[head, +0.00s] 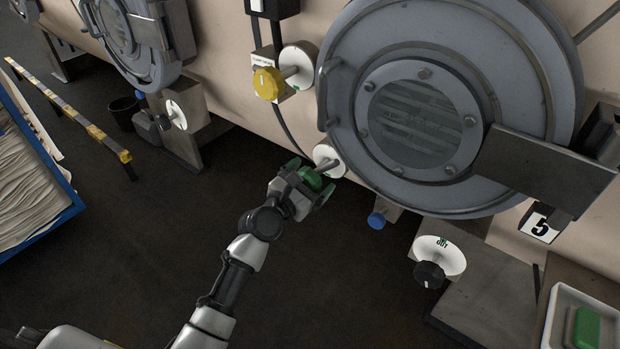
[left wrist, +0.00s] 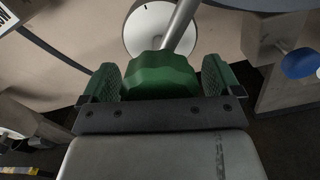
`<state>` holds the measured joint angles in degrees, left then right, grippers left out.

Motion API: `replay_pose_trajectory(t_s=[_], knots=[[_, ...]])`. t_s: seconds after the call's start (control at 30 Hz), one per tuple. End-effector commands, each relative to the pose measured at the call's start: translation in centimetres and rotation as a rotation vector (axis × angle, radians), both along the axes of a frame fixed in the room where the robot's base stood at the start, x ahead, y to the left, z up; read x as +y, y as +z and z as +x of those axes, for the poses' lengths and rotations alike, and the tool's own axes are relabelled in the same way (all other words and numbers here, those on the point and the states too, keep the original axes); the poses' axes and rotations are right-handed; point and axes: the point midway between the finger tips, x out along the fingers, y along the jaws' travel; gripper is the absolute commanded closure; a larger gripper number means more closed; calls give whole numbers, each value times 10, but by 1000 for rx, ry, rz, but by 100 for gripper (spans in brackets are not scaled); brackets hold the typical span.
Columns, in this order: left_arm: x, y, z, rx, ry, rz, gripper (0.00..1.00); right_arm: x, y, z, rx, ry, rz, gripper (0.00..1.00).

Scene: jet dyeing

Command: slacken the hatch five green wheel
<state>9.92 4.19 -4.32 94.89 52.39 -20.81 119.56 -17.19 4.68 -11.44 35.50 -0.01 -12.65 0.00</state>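The green wheel (head: 311,178) sits on a metal stem in front of a white dial plate (head: 328,158), at the lower left of the grey round hatch (head: 424,110) labelled 5. My left gripper (head: 316,187) is at the wheel, one finger on each side of it. In the left wrist view the lobed green wheel (left wrist: 161,76) lies between the two green-padded fingers, and the white dial (left wrist: 152,30) and stem show beyond it. Slim dark gaps seem to show beside the wheel; whether the pads touch it I cannot tell. My right gripper is not in view.
A yellow knob (head: 267,83) is above the green wheel. A blue cap (head: 376,220) and a black knob (head: 429,274) on a white OUT dial are to the right. A blue-edged cart (head: 72,207) of cloth stands left. The dark floor below is clear.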

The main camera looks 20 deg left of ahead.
Motion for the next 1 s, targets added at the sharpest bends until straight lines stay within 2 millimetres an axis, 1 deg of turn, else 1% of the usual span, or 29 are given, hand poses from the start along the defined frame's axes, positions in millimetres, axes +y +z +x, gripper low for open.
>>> replay_pose_trajectory(t_s=[0.03,0.3,0.47,0.67,0.87,1.0], knots=[[0,0,0,0,0,0,14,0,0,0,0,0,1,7],[0,0,0,0,0,0,56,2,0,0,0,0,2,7],[0,0,0,-2,0,6,56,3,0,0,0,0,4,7],[0,0,0,-19,-1,57,56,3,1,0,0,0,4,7],[1,0,0,-61,0,176,56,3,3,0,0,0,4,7],[1,0,0,-104,0,292,56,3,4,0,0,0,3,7]])
